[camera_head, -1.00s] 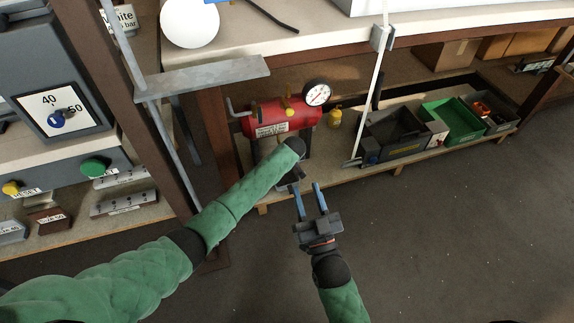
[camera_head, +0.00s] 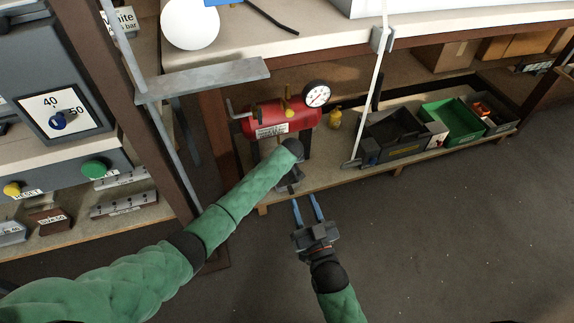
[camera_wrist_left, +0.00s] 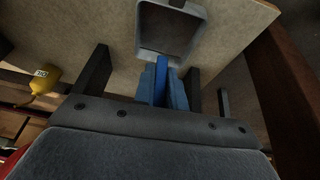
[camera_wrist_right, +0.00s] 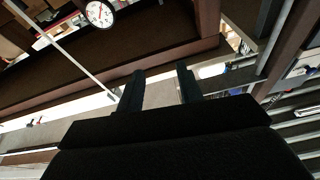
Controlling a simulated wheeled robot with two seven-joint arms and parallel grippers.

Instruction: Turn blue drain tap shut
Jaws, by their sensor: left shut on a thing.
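A red air tank (camera_head: 283,121) with a gauge (camera_head: 317,94) stands on the low shelf. My left gripper (camera_wrist_left: 162,85) is under the tank, hidden behind its own wrist in the head view. A grey tray (camera_wrist_left: 171,28) lies just beyond the fingers on the shelf. My right gripper (camera_head: 308,210) is open and empty in front of the shelf, below and right of the left wrist; its fingers also show apart in the right wrist view (camera_wrist_right: 160,90).
A yellow bottle (camera_head: 335,119) stands right of the tank. Dark and green bins (camera_head: 450,121) sit further right on the shelf. A grey upright post (camera_head: 172,145) and a brown table leg (camera_head: 215,190) stand left. The floor at front right is clear.

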